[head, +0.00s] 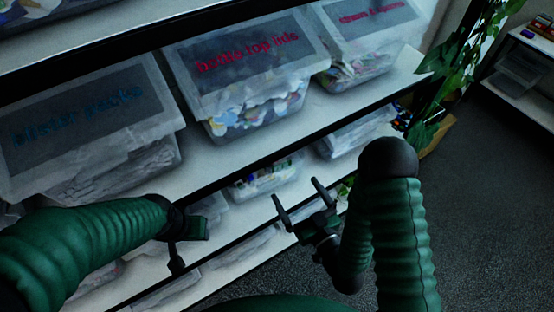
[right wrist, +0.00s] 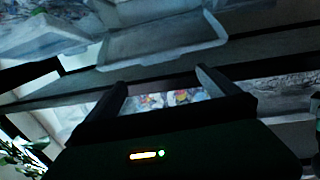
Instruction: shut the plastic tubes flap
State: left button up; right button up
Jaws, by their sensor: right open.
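No label reading plastic tubes is legible in these views, so I cannot tell which flap it is. A clear bin (head: 268,184) with colourful contents stands on the lower shelf, just beyond my right gripper (head: 298,190). That gripper is open and empty, its two fingers apart and pointing toward the shelves. In the right wrist view, colourful pieces (right wrist: 168,98) show between the fingers of my right gripper (right wrist: 162,80), and a pale translucent panel (right wrist: 160,40) lies above them. My left gripper (head: 186,245) is at the lower left, before the lower shelves; its opening is unclear.
On the upper shelf stand bins labelled blister packs (head: 85,120) and bottle top lids (head: 245,65), and a third bin (head: 365,40) with an unclear red label. Dark shelf edges run across the view. A leafy plant (head: 450,75) stands right of the shelves. Grey floor (head: 480,200) is open at right.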

jog(key=x, duration=0.4)
jog(key=b+x, duration=0.1)
jog(key=x, duration=0.3)
jog(key=r+x, duration=0.1)
jog(key=x, duration=0.3)
jog(key=shift+w, duration=0.25)
pick_arm(q)
jog(key=shift+s+x, duration=0.25)
jog(key=shift+x, duration=0.8)
pick_arm(e)
jog(key=shift+w+a+f, duration=0.15)
jog(key=shift+w+a, duration=0.1)
jog(key=shift+w, duration=0.15)
pick_arm(q)
jog(key=shift+s+a+f, duration=0.1)
